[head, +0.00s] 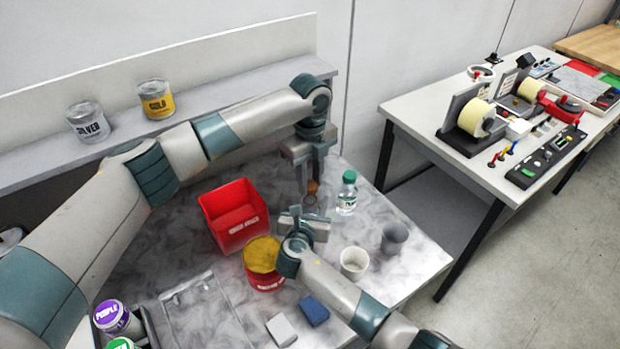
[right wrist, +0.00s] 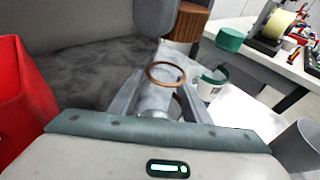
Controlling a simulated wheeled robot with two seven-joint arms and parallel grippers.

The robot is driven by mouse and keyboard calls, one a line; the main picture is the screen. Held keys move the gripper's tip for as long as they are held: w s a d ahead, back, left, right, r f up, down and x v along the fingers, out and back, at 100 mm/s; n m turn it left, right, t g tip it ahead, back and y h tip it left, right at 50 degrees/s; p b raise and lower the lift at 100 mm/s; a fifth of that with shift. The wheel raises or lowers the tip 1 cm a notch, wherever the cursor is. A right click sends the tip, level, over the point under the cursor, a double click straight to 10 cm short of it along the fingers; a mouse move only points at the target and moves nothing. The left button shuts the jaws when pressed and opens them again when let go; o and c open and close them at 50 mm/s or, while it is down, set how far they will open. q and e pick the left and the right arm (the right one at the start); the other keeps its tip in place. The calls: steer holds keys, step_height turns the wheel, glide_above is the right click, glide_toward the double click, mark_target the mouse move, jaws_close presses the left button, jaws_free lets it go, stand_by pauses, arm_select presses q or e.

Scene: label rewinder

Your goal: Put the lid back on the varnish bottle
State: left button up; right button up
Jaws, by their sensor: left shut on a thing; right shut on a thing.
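The varnish bottle shows as a clear grey body with a copper-coloured ring at its open mouth (right wrist: 166,74). My right gripper (head: 303,222) is shut on it; in the right wrist view the fingers stand on either side of the body. My left gripper (head: 311,180) points down and is shut on a brown ribbed lid (head: 313,187), which also shows in the right wrist view (right wrist: 188,22). The lid is above the bottle mouth, apart from it, and sits up and right of the ring in the right wrist view. Most of the bottle is hidden in the head view.
A green-capped bottle (head: 347,194) stands close to the right. A white cup (head: 354,263) and grey cup (head: 394,238) are in front. A red bin (head: 234,215) and yellow-topped red can (head: 263,262) are left. Silver (head: 88,122) and gold (head: 156,100) cans stand on the shelf.

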mark_target(310, 185)
arm_select(q)
steer(key=shift+f, duration=0.15)
steer(key=shift+f, duration=0.75)
steer(key=shift+f, duration=0.6)
stand_by(0.8)
steer(key=m, duration=0.7)
steer(key=shift+m, duration=0.3)
steer(key=m, duration=0.8)
steer(key=shift+m, duration=0.4)
